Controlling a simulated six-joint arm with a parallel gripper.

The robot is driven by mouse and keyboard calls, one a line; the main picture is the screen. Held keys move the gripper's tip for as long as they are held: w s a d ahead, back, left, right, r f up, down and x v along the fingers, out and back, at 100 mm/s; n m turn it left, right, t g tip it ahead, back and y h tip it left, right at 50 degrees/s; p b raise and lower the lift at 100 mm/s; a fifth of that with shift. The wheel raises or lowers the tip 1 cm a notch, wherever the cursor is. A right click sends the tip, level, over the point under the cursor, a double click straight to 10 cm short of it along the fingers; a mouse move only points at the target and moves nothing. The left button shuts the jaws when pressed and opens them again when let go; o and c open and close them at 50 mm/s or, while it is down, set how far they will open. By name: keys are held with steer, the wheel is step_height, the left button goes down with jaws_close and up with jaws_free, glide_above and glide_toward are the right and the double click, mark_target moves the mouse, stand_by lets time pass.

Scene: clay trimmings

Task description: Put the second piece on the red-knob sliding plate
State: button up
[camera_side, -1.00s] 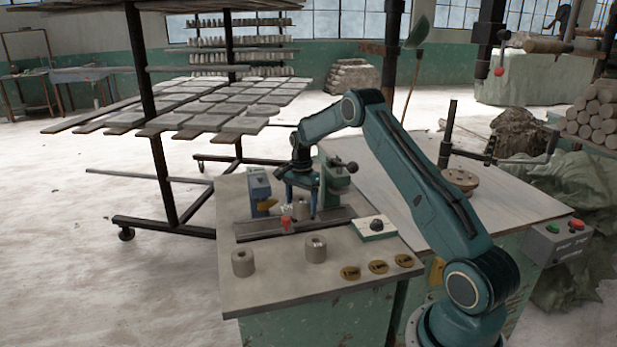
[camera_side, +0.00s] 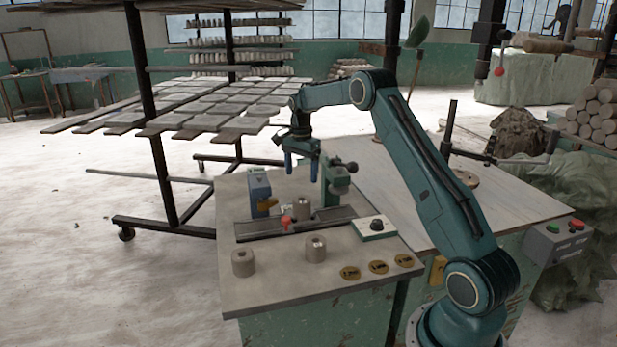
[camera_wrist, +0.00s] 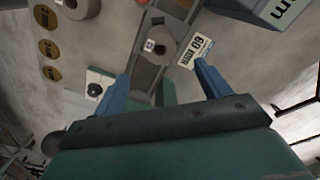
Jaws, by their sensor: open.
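A clay cylinder (camera_side: 303,211) with a hole in its top stands upright on the sliding plate in the dark rail, just behind the red knob (camera_side: 286,222). It also shows in the wrist view (camera_wrist: 160,46). Two more holed cylinders stand upright on the bench in front of the rail, one at the left (camera_side: 243,262) and one at the right (camera_side: 316,248). My gripper (camera_side: 301,170) is open and empty above the cylinder on the rail, with clear space between. In the wrist view its fingers (camera_wrist: 163,72) are spread wide.
A blue block with an orange part (camera_side: 259,190) and a green fixture (camera_side: 337,183) flank the rail. A white plate with a black knob (camera_side: 376,226) lies right of it. Several round brass tags (camera_side: 378,267) lie near the front edge.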

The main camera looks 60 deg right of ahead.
stand_by(0.4)
steer(key=s+a+r+n+t, duration=0.1)
steer(key=s+a+r+n, duration=0.45)
steer(key=a+r, duration=0.4)
steer(key=s+a+r+n+t, duration=0.2)
steer(key=s+a+r+n, duration=0.2)
steer(key=s+a+r, duration=0.5)
steer(key=s+a+f+n+t, duration=0.2)
steer(key=s+a+n, duration=0.8)
steer(key=s, duration=0.7)
steer(key=a+f, duration=0.1)
steer(key=a, duration=0.2)
steer(key=shift+s+a+f+t, duration=0.25)
steer(key=shift+a+f+t, duration=0.05)
steer(key=shift+a+f, duration=0.05)
